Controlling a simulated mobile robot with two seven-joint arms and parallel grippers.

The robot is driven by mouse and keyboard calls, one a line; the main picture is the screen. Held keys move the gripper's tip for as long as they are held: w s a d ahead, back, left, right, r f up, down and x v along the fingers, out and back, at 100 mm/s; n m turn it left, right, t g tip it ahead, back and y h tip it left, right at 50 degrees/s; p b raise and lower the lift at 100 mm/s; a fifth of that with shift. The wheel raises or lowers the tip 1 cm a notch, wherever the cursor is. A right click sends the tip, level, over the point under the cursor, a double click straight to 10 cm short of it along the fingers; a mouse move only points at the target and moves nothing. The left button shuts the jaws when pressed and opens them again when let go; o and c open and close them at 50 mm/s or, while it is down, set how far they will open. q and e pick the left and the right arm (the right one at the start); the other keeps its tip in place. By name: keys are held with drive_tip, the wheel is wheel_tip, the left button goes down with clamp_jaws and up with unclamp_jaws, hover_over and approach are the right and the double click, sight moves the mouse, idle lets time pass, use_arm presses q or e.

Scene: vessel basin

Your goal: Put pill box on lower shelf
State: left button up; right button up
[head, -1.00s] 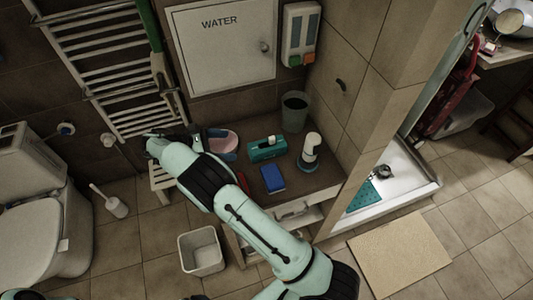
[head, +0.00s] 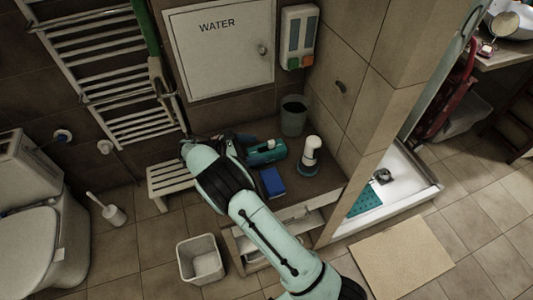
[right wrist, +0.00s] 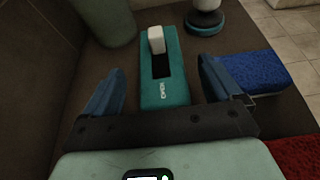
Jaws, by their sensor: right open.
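A teal box (head: 264,152) with a white piece standing out of a dark slot lies on the dark counter top; I take it for the pill box. In the right wrist view the box (right wrist: 163,90) lies ahead, between the lines of my two fingers. My right gripper (right wrist: 160,88) is open and empty, its blue fingers apart on either side of the box's near end. In the head view the arm partly covers this gripper (head: 238,143). Below the counter is an open shelf space (head: 246,240). My left gripper is out of view.
A blue sponge (head: 271,183) and a white bottle with a teal base (head: 310,155) stand right of the box. A red thing (right wrist: 297,155) lies near my gripper. A slatted stool (head: 170,176) and white bin (head: 200,260) stand left.

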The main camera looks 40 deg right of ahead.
drive_tip(key=shift+x, duration=1.15)
clamp_jaws()
drive_tip(key=shift+r, duration=0.1)
